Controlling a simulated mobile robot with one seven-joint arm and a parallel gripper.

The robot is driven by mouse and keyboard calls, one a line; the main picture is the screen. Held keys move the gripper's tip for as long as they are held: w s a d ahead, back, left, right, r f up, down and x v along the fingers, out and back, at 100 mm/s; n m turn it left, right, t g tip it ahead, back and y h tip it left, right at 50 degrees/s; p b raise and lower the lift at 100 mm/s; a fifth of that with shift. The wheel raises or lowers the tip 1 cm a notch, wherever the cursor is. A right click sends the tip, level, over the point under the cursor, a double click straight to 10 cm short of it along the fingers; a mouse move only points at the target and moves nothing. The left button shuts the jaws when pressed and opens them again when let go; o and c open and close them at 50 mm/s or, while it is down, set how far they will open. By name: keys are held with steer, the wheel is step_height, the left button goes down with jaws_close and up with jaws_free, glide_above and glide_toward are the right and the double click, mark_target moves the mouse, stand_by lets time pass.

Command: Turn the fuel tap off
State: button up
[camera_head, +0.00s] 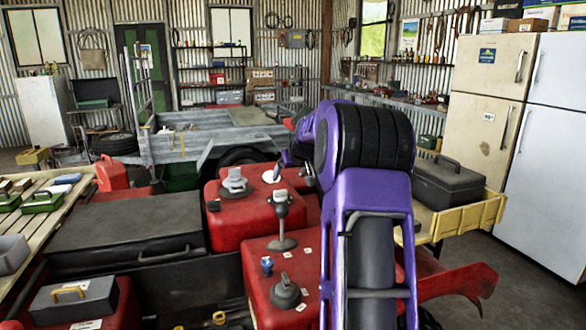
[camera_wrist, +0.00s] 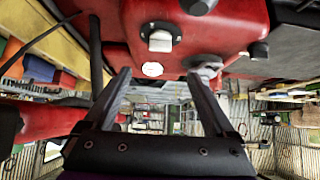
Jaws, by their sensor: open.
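My gripper (camera_wrist: 158,76) is open and empty in the wrist view, with its two dark fingers apart and pointing at a red body panel. Between and beyond the fingertips are a pale blocky knob on a round dark base (camera_wrist: 160,40) and a white round disc (camera_wrist: 152,69). I cannot tell for sure which fitting is the fuel tap. In the head view my purple arm hides most of the gripper; a grey knob (camera_head: 234,182) and a white disc (camera_head: 271,176) show left of it.
On the red panels stand an upright lever (camera_head: 281,218), a small blue fitting (camera_head: 267,265) and a dark knob (camera_head: 286,292). A black case (camera_head: 448,182) in a yellow tray is at right, near the fridges (camera_head: 545,140). A trailer (camera_head: 205,135) stands behind.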

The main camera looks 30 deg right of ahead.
steer(key=shift+v, duration=2.1)
